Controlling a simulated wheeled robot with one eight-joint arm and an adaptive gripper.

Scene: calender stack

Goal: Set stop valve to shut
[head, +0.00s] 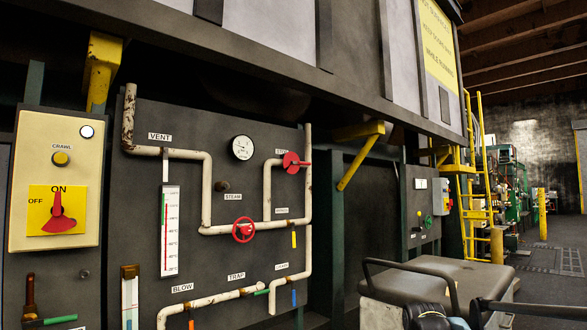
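A red valve handle (291,162) sits on the upper right pipe of the dark panel, under a small label (281,152) that seems to read STOP. The handle looks like a rounded red piece with a short arm pointing right along the horizontal pipe. Its exact setting is too small to tell. A red handwheel (243,229) sits lower on the main pipe, below a STEAM label (232,197). My gripper is not in view; nothing of mine is seen touching either valve.
A pressure gauge (242,148) and a thermometer (170,230) are on the panel. A grey padded block (440,282) with black rails stands at front right. A yellow ladder (480,170) stands beyond.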

